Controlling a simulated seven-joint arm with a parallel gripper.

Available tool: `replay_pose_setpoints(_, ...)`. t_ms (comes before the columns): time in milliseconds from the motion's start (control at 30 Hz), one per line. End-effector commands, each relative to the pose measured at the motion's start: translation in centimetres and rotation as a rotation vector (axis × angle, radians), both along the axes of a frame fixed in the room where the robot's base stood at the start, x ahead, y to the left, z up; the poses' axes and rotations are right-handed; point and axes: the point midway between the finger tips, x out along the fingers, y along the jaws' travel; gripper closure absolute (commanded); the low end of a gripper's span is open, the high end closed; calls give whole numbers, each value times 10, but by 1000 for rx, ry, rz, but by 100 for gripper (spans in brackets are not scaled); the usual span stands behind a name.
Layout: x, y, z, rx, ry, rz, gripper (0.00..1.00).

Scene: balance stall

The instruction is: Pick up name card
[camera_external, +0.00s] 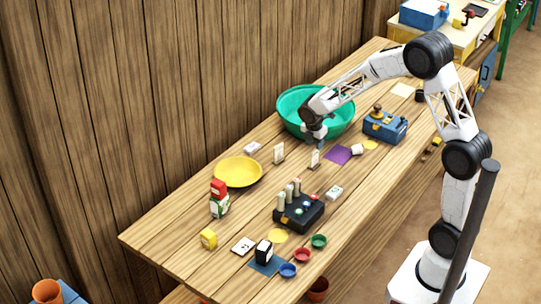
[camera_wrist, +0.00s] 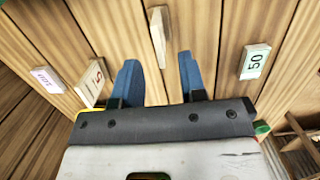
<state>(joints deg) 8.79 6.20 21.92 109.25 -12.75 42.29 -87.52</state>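My gripper (camera_external: 318,142) hangs low over the table, just in front of the green bowl. In the wrist view its two blue fingers (camera_wrist: 158,72) are apart with nothing held between them. A small upright card (camera_external: 315,158) stands just below the fingertips. It appears in the wrist view as a narrow wooden piece (camera_wrist: 157,35) ahead of the gap between the fingers. No name is readable on it, so I cannot tell for certain that it is the name card.
Cards marked 5 (camera_wrist: 94,84), 50 (camera_wrist: 255,62) and apparently 100 (camera_wrist: 46,80) lie to either side. The green bowl (camera_external: 288,103), blue box (camera_external: 385,127), purple square (camera_external: 338,155), yellow plate (camera_external: 238,172) and black balance base (camera_external: 300,213) stand around.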

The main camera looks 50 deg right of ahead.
Motion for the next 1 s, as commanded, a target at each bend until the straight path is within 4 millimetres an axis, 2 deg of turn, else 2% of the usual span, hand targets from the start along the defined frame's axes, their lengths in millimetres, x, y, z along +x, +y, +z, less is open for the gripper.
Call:
replay_pose_setpoints(233,0,-3,-19,1,1,0,62)
replay_pose_setpoints(733,0,-4,-27,0,1,-1,62)
replay_pose_setpoints(1000,1,-7,-55,0,3,-1,62)
